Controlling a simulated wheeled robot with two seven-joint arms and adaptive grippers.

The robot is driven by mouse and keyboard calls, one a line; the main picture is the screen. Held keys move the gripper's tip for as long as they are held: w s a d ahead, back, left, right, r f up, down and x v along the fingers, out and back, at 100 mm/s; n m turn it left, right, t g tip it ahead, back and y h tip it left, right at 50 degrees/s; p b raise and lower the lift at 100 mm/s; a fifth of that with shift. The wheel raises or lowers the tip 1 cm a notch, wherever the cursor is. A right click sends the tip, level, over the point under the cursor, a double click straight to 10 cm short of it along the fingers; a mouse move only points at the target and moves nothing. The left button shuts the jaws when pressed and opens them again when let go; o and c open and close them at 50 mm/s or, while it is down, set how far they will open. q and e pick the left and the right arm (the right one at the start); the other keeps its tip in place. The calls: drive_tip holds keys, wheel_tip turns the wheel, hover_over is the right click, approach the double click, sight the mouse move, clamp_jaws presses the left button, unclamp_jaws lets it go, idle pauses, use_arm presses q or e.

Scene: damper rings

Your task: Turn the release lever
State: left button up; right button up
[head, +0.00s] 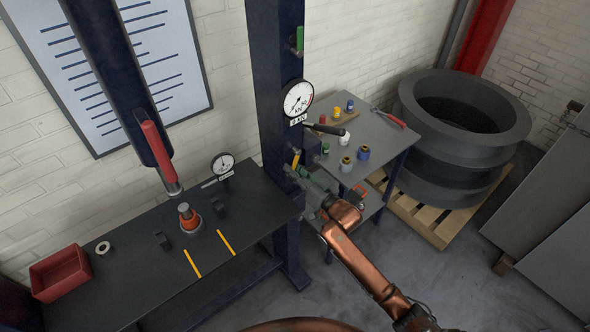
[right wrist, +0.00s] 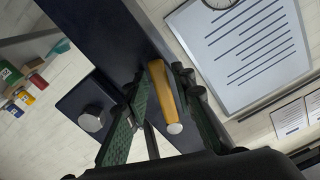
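The release lever (head: 296,160) is a short yellow-orange handle on the dark blue column. In the right wrist view the lever (right wrist: 164,95) shows large, with a pale round end. My right gripper (head: 303,177) reaches the column from the right, just below the lever in the head view. In the right wrist view its two green-padded fingers (right wrist: 160,85) stand apart, one on each side of the lever. A gap shows on the left finger's side; contact on the right side is unclear. My left gripper is in neither view.
A grey side table (head: 370,125) with small containers stands close to the right. The dark bench (head: 130,275) with a red bin (head: 62,275) lies left.

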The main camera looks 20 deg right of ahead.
drive_tip(key=shift+o, duration=0.7)
drive_tip(key=shift+s+r, duration=0.1)
drive_tip(key=shift+p+v, duration=0.7)
drive_tip(key=shift+v, duration=0.2)
drive_tip(key=p+v, duration=0.3)
drive_tip(key=v, duration=0.3)
drive_tip(key=shift+p, duration=0.35)
